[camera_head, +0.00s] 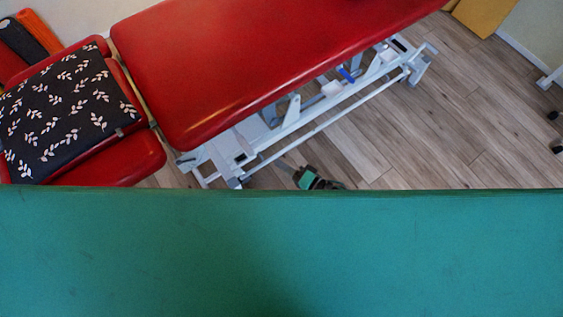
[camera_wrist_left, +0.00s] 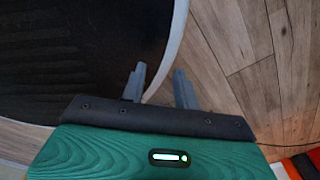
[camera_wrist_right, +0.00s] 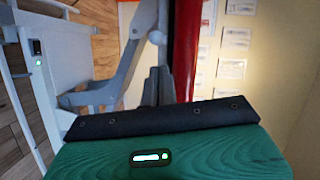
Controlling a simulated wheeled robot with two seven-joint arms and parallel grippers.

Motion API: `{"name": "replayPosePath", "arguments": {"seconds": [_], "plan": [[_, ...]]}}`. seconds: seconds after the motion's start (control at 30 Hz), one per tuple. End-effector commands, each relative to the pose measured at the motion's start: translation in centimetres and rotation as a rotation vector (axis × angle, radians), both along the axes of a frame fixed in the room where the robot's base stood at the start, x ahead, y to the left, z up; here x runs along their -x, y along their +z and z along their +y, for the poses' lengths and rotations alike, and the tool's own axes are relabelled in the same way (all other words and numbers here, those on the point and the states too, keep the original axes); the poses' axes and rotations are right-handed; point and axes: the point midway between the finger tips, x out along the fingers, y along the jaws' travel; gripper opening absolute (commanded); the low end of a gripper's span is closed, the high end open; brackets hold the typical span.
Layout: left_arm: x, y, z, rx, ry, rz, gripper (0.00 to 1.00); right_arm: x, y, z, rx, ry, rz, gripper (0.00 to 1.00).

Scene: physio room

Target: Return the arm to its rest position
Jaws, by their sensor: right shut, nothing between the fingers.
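My right gripper (camera_wrist_right: 157,70) is shut and empty in the right wrist view, its two grey fingers side by side. In front of it are the red edge of a couch and grey metal frame parts; I cannot tell how far off they are. In the head view my right gripper (camera_head: 304,177) shows small and dark, beside the couch's lower frame, partly cut off by the teal surface. My left gripper (camera_wrist_left: 159,70) is open and empty in the left wrist view, with a gap between its fingers. It does not show in the head view.
A red treatment couch (camera_head: 240,65) on a white metal frame (camera_head: 320,105) fills the upper middle. A dark leaf-patterned cushion (camera_head: 65,110) lies on its left section. A dark round-edged thing (camera_wrist_left: 75,50) is near the left gripper.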

Motion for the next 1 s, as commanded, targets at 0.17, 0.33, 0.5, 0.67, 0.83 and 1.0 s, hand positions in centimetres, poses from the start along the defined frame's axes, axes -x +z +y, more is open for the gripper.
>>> {"name": "replayPosePath", "arguments": {"seconds": [0.17,0.33,0.5,0.67,0.83,1.0], "plan": [[-0.6,0.0,1.0,-0.010,0.003,-0.007,0.31,-0.1,0.0,0.0,0.000,-0.001,0.000,0.00],[-0.8,0.1,1.5,-0.015,0.005,-0.008,0.31,-0.1,0.0,0.0,0.000,-0.001,0.000,0.00],[-0.6,0.1,1.4,-0.016,0.005,-0.005,0.31,-0.1,-0.1,-0.1,0.003,-0.002,-0.001,0.00],[-0.4,0.1,1.2,-0.013,0.003,-0.003,0.31,-0.9,-2.9,-1.7,0.113,-0.060,-0.022,0.00],[-0.2,0.3,0.6,-0.006,0.002,-0.005,0.31,-1.1,-11.5,-7.5,0.458,-0.171,-0.044,0.00],[0.2,0.3,0.4,-0.003,0.000,-0.002,0.31,3.2,-21.2,-14.8,0.863,-0.176,0.012,0.00]]}}
